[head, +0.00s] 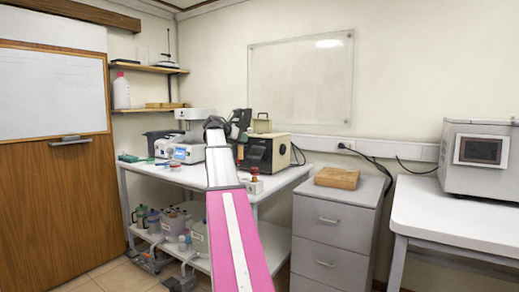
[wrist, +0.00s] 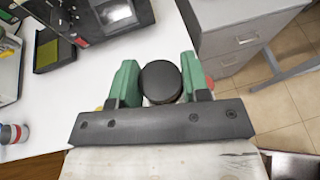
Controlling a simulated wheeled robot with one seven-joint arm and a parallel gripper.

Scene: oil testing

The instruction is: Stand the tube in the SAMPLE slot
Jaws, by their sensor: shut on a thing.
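My gripper (wrist: 160,84) is shut on the tube, its green fingers on either side. In the wrist view the tube's round black cap (wrist: 160,80) faces the camera, and the rest of the tube is mostly hidden below it. In the head view my gripper (head: 239,135) is above the right part of the white workbench, in front of the black-fronted instrument. No SAMPLE label can be read in either view. A small white block with a red top (head: 254,182) stands near the bench's front edge; I cannot tell whether it has the slot.
The black-fronted instrument (head: 268,152) and a white analyser (head: 194,135) stand on the bench (head: 190,180). A grey drawer cabinet (head: 335,222) with a wooden block (head: 337,178) is to the right. A small jar (wrist: 13,133) stands at left in the wrist view.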

